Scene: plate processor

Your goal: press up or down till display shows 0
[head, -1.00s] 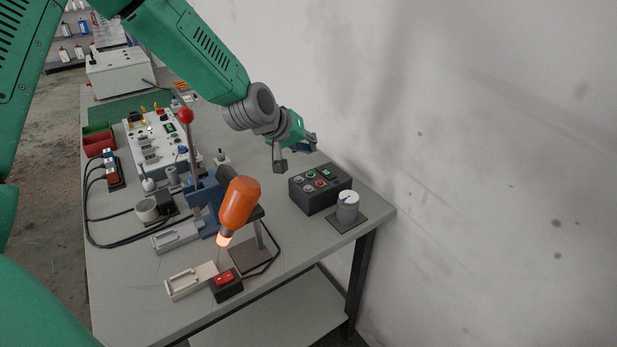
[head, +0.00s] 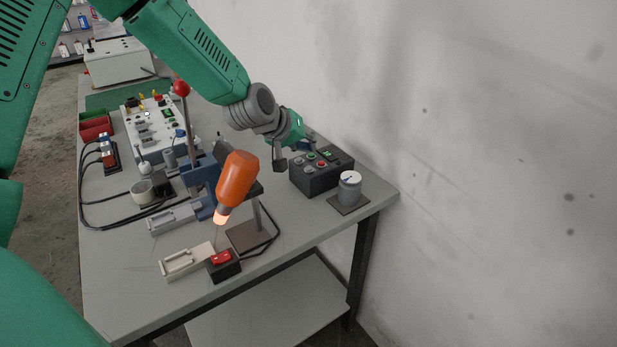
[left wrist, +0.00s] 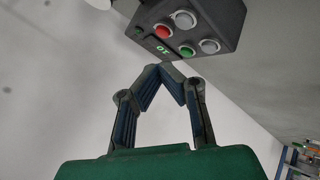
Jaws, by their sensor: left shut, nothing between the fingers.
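The black control box (head: 318,184) stands on the bench near the wall. Its sloped face has a red button (head: 321,164), a green button (head: 311,156) and two grey buttons. The small display (head: 329,153) is lit green. In the left wrist view the box hangs upside down at the top; its display (left wrist: 158,47) appears to read 10, small and inverted. My left gripper (left wrist: 168,68) is shut and empty, its fingertips together, apart from the buttons in that view. In the head view it is just behind and left of the box. My right gripper is not in view.
A grey knob (head: 349,186) on a dark plate stands right of the box. An orange lamp (head: 236,178), a blue press with a red-ball lever (head: 181,88) and a red switch (head: 222,258) stand left. The wall (head: 480,150) is close behind the box.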

